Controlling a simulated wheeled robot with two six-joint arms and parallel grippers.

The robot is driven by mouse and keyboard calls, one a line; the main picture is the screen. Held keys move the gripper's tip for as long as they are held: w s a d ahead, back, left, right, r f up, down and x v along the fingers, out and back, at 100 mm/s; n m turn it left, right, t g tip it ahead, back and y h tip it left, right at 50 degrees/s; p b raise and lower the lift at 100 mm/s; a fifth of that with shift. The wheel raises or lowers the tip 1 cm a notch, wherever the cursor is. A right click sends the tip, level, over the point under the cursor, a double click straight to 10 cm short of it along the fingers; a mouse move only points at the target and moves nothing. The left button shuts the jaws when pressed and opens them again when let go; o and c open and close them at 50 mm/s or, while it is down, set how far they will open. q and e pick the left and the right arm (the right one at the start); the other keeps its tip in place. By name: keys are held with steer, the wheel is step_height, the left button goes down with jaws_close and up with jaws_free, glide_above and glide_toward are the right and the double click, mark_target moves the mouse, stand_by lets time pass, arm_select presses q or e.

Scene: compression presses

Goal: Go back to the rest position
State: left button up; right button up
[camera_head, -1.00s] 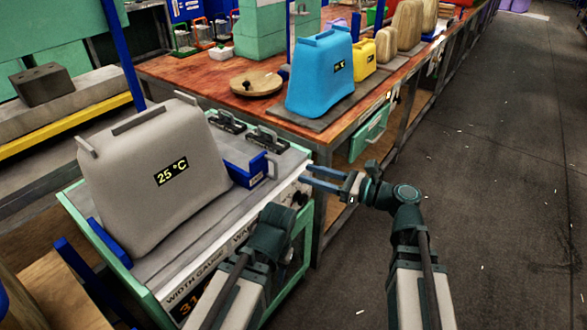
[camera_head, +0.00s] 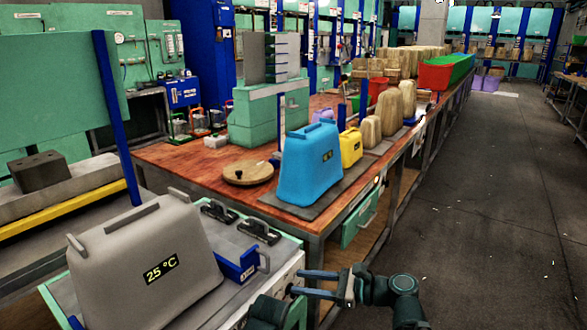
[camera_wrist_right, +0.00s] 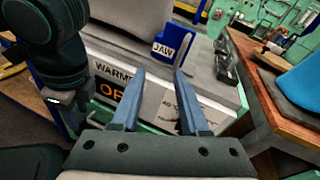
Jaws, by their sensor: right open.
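My right gripper (camera_head: 296,281) is at the lower middle of the head view, its two blue fingers pointing left. In the right wrist view (camera_wrist_right: 160,72) the fingers are apart with nothing between them. They are in front of the labelled front of the green-framed gauge bench (camera_wrist_right: 205,88). My left arm (camera_head: 275,312) shows only in part at the bottom of the head view; its fingers are not seen.
A grey case reading 25 °C (camera_head: 150,262) and a blue bin (camera_head: 236,263) stand on the gauge bench. A blue case (camera_head: 308,165) and a yellow case (camera_head: 350,147) are on the wooden table (camera_head: 185,165). The right-hand floor (camera_head: 480,210) is clear.

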steer(key=s+a+f+n+g+h+p, duration=0.2)
steer(key=s+a+n+g+h+p, duration=0.35)
steer(key=s+n+h+p, duration=0.55)
arm_select(q)
step_height(320, 180, up, 20)
steer(key=p, duration=0.7)
arm_select(e)
steer(key=s+d+r+n+h, duration=0.1)
steer(key=d+r+n+h, duration=0.2)
steer(key=n, duration=0.9)
steer(key=d+h, duration=0.2)
steer(key=d, duration=0.2)
steer(key=shift+r+n+h, duration=0.25)
steer(key=shift+n+h, duration=0.05)
steer(key=shift+n, duration=0.1)
arm_select(q)
steer(key=shift+a+f, duration=0.1)
